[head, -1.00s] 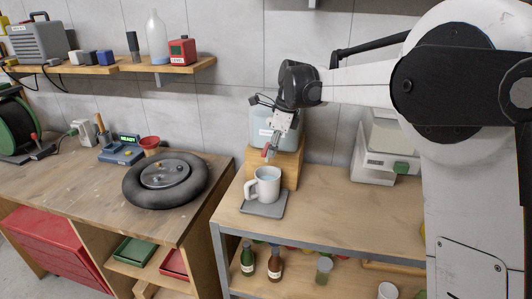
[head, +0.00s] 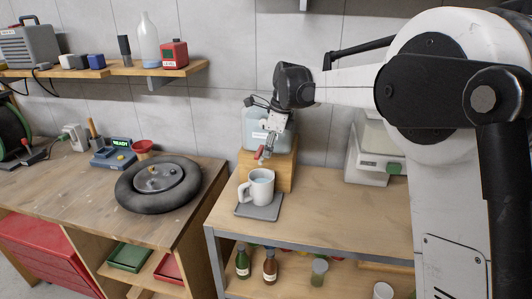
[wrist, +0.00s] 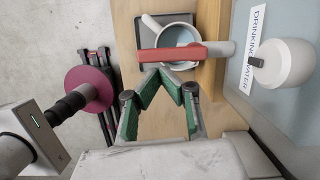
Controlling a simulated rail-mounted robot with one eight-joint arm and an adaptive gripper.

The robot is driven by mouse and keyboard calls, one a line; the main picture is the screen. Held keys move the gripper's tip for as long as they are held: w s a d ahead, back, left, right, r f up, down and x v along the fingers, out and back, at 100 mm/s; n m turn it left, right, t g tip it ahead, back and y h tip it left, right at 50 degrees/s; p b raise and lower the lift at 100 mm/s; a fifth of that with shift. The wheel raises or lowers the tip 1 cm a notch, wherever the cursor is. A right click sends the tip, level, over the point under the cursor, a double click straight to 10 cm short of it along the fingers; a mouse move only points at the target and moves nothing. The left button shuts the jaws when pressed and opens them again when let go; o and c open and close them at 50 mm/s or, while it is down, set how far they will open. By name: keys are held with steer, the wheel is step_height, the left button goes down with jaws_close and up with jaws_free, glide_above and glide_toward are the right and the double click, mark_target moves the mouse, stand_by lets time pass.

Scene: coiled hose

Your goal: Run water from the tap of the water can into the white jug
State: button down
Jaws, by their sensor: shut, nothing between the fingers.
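The water can (head: 254,118) is a pale blue can on a wooden block against the wall. Its "DRINKING WATER" label shows in the wrist view. The tap's red lever (wrist: 172,53) lies over the jug there, and it also shows in the head view (head: 261,154). The white jug (head: 259,193) stands upright below the tap, with a pale blue surface inside; in the wrist view its rim (wrist: 153,24) is partly covered by the lever. My gripper (wrist: 171,80) is shut and empty, its green-padded fingertips close beside the lever. I cannot tell whether they touch, or whether water is running.
The jug stands on a dark grey mat (head: 244,211). A white appliance (head: 374,168) is at the right of the bench, with clear wood (head: 330,205) in front. A black tyre (head: 140,200) lies on the left bench. Bottles stand on the lower shelf.

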steer(key=p+v, duration=0.5)
steer(key=v, duration=0.5)
steer(key=shift+s, duration=0.1)
steer(key=s+d+r+n+t+h+b, duration=0.1)
steer(key=s+d+n+t+b, duration=0.3)
steer(key=s+d+n, duration=0.85)
steer(key=s+d+f+n+t+h+b, duration=0.1)
steer(key=s+d+f+n, duration=0.2)
steer(key=s, duration=0.9)
steer(key=s+d+f+n+t+b, duration=0.2)
steer(key=s+d+f, duration=0.6)
steer(key=s, duration=0.4)
steer(key=shift+s+d+f+n+h, duration=0.3)
steer(key=shift+f+n+h, duration=0.15)
steer(key=shift+f, duration=0.4)
